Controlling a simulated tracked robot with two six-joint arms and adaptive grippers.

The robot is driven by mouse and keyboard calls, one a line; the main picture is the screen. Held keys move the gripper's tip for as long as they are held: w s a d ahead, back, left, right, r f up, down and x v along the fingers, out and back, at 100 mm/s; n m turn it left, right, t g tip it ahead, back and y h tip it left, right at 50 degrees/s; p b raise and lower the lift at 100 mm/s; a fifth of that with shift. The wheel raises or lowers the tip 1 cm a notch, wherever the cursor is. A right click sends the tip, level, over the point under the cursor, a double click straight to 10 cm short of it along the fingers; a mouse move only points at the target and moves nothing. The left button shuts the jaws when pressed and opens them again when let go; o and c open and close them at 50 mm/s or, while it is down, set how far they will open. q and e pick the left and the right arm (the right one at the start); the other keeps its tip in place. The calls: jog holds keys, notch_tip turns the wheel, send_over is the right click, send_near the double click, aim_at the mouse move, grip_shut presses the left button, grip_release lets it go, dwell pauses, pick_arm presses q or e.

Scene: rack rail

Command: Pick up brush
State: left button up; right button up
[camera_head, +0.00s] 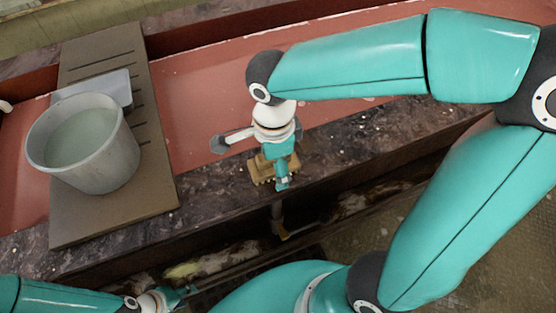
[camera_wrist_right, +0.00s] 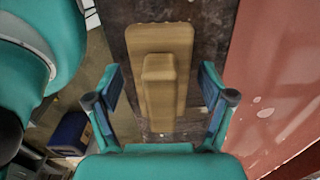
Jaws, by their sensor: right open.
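The brush (camera_wrist_right: 172,45) is a plain wooden block with a raised wooden grip along its middle. In the head view the brush (camera_head: 258,172) is partly hidden under my right gripper (camera_head: 280,180). In the right wrist view my right gripper (camera_wrist_right: 160,85) is open, with one finger on each side of the raised grip and a gap to both. My left gripper (camera_head: 180,297) is at the bottom left of the head view, low and away from the brush; its jaws are too small to read.
A grey bucket (camera_head: 110,165) stands on a grooved brown board (camera_head: 155,180) at the left, with a pale translucent container (camera_head: 118,85) behind it. The board lies across a red basin (camera_head: 185,85). The dark ledge (camera_head: 215,200) is clear between board and brush.

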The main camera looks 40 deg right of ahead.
jog(key=c, duration=1.3)
jog(key=shift+r, duration=0.1)
notch_tip(320, 180, up, 20)
jog(key=shift+f+p, duration=0.1)
jog(key=shift+p, duration=1)
